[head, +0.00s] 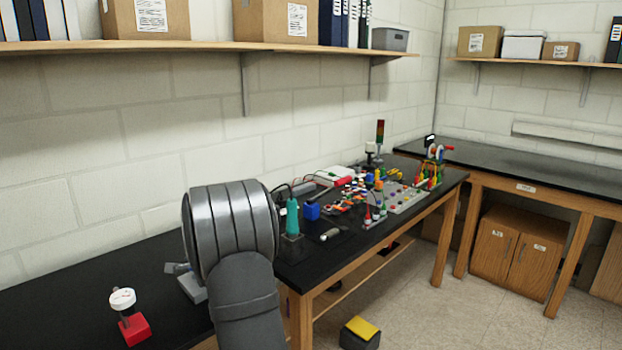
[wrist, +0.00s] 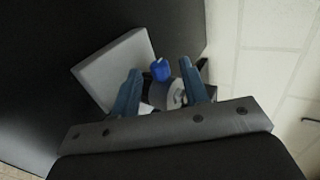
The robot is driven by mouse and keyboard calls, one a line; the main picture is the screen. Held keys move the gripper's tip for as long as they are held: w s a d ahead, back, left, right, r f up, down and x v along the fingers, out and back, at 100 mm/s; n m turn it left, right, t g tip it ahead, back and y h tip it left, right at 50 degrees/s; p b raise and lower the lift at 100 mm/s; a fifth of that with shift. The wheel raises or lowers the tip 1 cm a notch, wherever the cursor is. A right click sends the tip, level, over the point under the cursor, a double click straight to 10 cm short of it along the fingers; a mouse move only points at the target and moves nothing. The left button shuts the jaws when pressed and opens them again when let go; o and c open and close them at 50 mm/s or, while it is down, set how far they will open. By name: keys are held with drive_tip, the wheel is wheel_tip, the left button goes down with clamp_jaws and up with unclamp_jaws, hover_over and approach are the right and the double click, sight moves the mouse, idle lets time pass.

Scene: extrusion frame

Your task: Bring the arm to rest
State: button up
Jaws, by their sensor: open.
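My gripper (wrist: 161,82) shows in the wrist view with its two blue-grey fingers spread apart. Nothing is clearly held between them. Beyond the fingers are a flat grey block (wrist: 112,68), a small blue part (wrist: 160,70) and a pale rounded part (wrist: 184,92), partly hidden by the right finger. I cannot tell how far the fingers are from these things. In the head view my grey arm (head: 232,235) rises in the foreground and hides the gripper.
The black bench (head: 60,285) runs along the wall. A red block with a white round gauge (head: 135,328) stands left of my arm, and a grey block (head: 190,287) sits close by it. Tools and coloured parts crowd the bench to the right. A shelf (head: 200,46) hangs above.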

drive_tip(key=shift+w+r+g+h, duration=0.15)
drive_tip(key=shift+r+g+h, duration=0.05)
drive_tip(key=shift+g+h, duration=0.3)
idle(0.4)
drive_tip(key=shift+s+d+r, duration=0.3)
drive_tip(key=shift+r, duration=0.1)
drive_tip(key=shift+o, duration=0.2)
drive_tip(key=shift+a, duration=0.1)
idle(1.1)
